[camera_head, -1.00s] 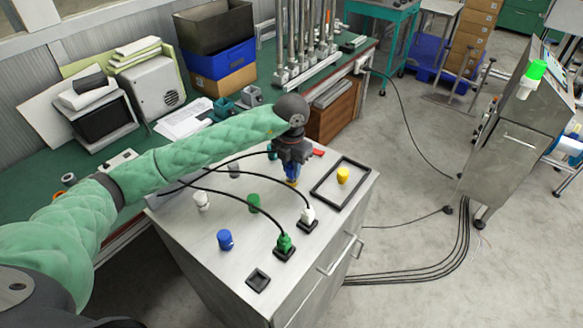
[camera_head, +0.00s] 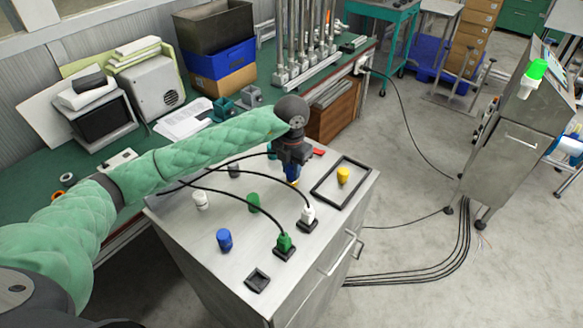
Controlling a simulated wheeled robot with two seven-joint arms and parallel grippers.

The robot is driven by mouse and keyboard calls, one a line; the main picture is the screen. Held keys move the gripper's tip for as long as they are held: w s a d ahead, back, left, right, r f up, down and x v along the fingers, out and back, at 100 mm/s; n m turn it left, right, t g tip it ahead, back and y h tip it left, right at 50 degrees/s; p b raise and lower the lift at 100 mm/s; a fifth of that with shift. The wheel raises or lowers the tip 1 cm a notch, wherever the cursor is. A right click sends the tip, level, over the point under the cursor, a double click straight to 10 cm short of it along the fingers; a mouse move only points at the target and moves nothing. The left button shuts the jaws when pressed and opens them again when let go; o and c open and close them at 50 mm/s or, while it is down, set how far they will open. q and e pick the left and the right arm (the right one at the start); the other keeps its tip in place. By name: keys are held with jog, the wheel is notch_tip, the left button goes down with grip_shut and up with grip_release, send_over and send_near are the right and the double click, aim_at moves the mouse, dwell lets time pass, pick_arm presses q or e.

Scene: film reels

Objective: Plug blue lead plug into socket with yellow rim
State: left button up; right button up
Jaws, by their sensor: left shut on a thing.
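My left gripper (camera_head: 292,160) points down over the far part of the steel cabinet top (camera_head: 190,240). It is shut on the blue lead plug (camera_head: 292,174), whose lower part shows beneath the fingers. The plug is low over the top; whether it sits in a socket cannot be told. A trace of yellow shows right under it, too small to make out as a rim. Black leads arch across the top under my left arm. My right gripper is not in view.
A white plug (camera_head: 307,214) and a green plug (camera_head: 285,242) stand in black-framed sockets. An empty square frame (camera_head: 257,280) lies in front. Blue (camera_head: 224,239), green (camera_head: 254,202), white (camera_head: 201,200) and grey caps stand leftward. A yellow cap (camera_head: 343,176) stands inside a black rectangular frame (camera_head: 322,199).

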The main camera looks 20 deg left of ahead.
aim_at(291, 167)
pick_arm(q)
jog(key=o, duration=0.7)
notch_tip(291, 167, up, 11)
jog(key=p, duration=0.3)
dwell(0.8)
dwell(0.4)
